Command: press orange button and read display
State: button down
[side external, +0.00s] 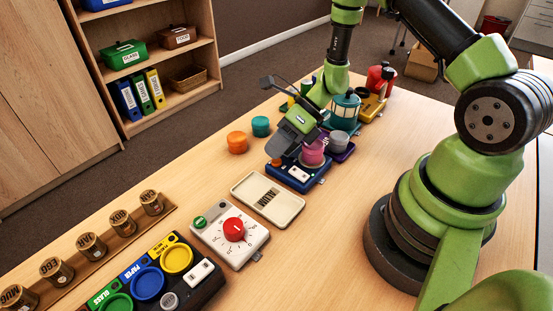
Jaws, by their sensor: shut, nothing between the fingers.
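An orange round cylinder (237,143) stands on the table left of my gripper, with a teal one (261,126) just behind it. I cannot tell whether the orange piece is a button. My gripper (277,148) is shut and empty, with its dark fingers over the left edge of a blue box (316,181). I cannot tell whether they touch it. A pink round piece (313,154) sits on this box, partly hidden by my gripper. A small white panel (298,173) on the box's front may be a display; no reading is legible.
In front lie a cream tray (246,187) with dark lettering, a white box (207,235) with a red dial (234,229), and a bin-label panel (205,293). Wooden stamps line the left edge. More devices stand behind my gripper. The table's right middle (340,225) is clear.

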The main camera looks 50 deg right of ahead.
jog(key=shift+s+f, duration=0.1)
jog(key=shift+f, duration=0.65)
dwell(0.3)
jog(key=shift+r, duration=0.15)
dwell(0.3)
jog(key=shift+s+r, duration=0.15)
jog(key=shift+r, duration=0.6)
jog(key=shift+r, duration=2.6)
